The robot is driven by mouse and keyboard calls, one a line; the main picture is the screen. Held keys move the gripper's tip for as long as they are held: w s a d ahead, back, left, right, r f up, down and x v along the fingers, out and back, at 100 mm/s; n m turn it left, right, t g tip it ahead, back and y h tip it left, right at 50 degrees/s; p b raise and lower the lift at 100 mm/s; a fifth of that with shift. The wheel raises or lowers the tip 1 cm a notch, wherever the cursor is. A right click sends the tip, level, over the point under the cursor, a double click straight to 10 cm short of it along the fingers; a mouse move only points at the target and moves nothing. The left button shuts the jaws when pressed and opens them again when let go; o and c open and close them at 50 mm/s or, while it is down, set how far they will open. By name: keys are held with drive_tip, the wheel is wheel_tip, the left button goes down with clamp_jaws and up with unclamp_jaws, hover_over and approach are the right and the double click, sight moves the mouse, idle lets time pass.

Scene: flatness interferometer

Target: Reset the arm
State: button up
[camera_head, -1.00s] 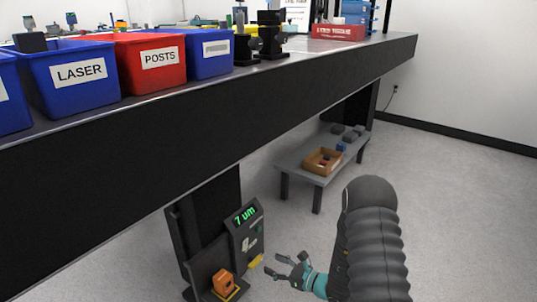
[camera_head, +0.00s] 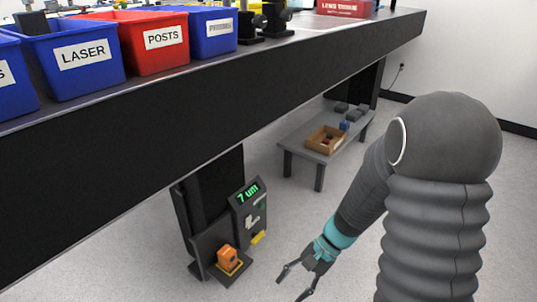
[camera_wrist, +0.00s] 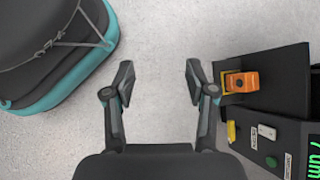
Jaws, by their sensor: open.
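My gripper (camera_head: 297,283) is open and empty, low over the grey floor at the lower middle of the head view. In the wrist view its two fingers (camera_wrist: 159,82) are spread with only bare floor between them. The arm is folded, with its dark sleeved links at the right of the head view. The gripper is to the right of the interferometer unit (camera_head: 243,208) and apart from it. The unit's green display reads "7 um". An orange block (camera_head: 228,257) sits on its yellow-marked stage; the block also shows in the wrist view (camera_wrist: 242,81).
A large dark bench (camera_head: 200,95) with blue (camera_head: 78,58) and red (camera_head: 155,42) bins overhangs the left. A low grey table (camera_head: 297,143) with a cardboard tray (camera_head: 313,145) stands behind. Open floor lies around my gripper.

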drive_tip(key=s+d+r+n+t+h+p, duration=0.1)
drive_tip(key=s+d+r+n+t+h, duration=0.1)
drive_tip(key=r, duration=0.7)
drive_tip(key=s+d+r+n+t+h+p, duration=0.1)
drive_tip(key=s+d+r+n+t+h, duration=0.2)
drive_tip(key=r, duration=0.6)
drive_tip(key=s+d+r+n+t+h+p, duration=0.2)
drive_tip(key=s+d+r+t, duration=0.1)
drive_tip(key=r, duration=0.6)
drive_tip(key=shift+s+d+n+t, duration=0.3)
drive_tip(key=shift+d+t, duration=0.4)
drive_tip(key=shift+d, duration=0.1)
